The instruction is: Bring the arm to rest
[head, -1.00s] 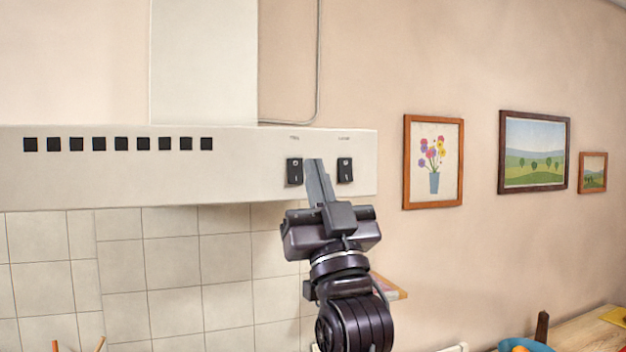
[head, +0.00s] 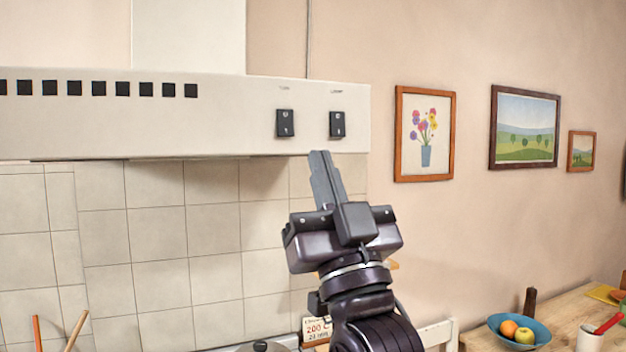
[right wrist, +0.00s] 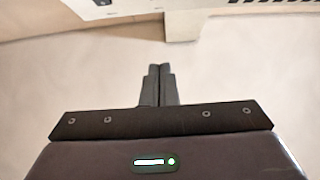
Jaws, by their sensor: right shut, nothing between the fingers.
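My right gripper (head: 323,163) is shut and empty, pointing up just below the lower edge of the white range hood (head: 200,120) near its right end. Its closed fingers (right wrist: 160,85) also show in the right wrist view, with nothing between them. Two black rocker switches sit on the hood front, a left one (head: 285,123) and a right one (head: 337,124), both above the fingertips and apart from them. In the right wrist view the hood (right wrist: 215,5) shows along the top edge. My left gripper is out of view.
A tiled wall (head: 210,230) lies below the hood. Framed pictures hang to the right, the nearest with flowers (head: 425,134). A wooden table (head: 570,315) at lower right holds a blue fruit bowl (head: 540,335) and a white cup (head: 590,340). A pot lid knob (head: 261,346) shows at the bottom.

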